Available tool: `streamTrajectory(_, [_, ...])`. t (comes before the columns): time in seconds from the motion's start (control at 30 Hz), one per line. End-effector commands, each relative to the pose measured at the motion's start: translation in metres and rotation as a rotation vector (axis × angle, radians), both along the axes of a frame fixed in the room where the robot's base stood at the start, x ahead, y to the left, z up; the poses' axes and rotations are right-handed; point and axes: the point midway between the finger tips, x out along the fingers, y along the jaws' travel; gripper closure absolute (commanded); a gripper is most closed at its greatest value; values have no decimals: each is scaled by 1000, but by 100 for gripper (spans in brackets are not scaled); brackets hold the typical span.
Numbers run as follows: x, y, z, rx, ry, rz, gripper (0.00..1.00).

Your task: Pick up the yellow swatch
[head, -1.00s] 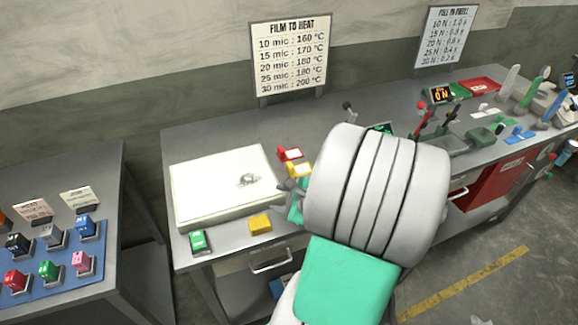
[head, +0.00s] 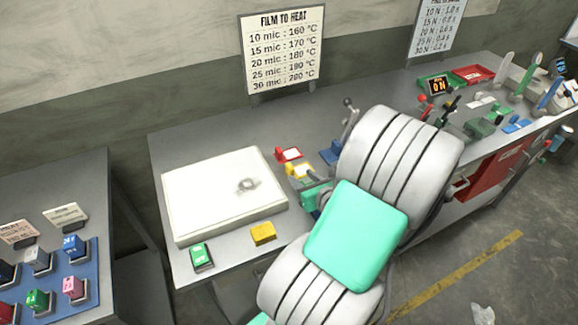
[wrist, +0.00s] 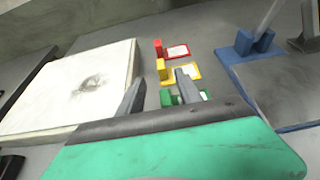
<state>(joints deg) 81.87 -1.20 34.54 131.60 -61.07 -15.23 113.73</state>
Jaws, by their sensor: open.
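A yellow piece with a pale label (head: 299,170) lies on the bench right of the white pad, between a red and a green one. It also shows in the wrist view (wrist: 182,72), with an upright yellow block at its left end. A plain yellow block (head: 263,233) lies at the bench's front edge; I cannot tell which of the two is the swatch. My gripper (wrist: 160,77) is open, its fingertips just short of the labelled yellow piece, apparently above the bench. Nothing shows held. The right finger partly covers the green piece (wrist: 170,98). My arm hides much of the bench's middle.
The white pad (head: 220,200) is close on the left. A red labelled piece (head: 289,154) lies just behind the yellow one. A blue stand with a lever (wrist: 244,42) is on the right. A green block (head: 201,256) lies at the front left.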

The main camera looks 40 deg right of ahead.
Motion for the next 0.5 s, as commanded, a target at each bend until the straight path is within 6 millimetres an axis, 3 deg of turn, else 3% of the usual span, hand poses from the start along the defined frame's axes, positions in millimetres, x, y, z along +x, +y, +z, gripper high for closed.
streamTrajectory(0.5, [62,-23,-29,3,0,-11,58])
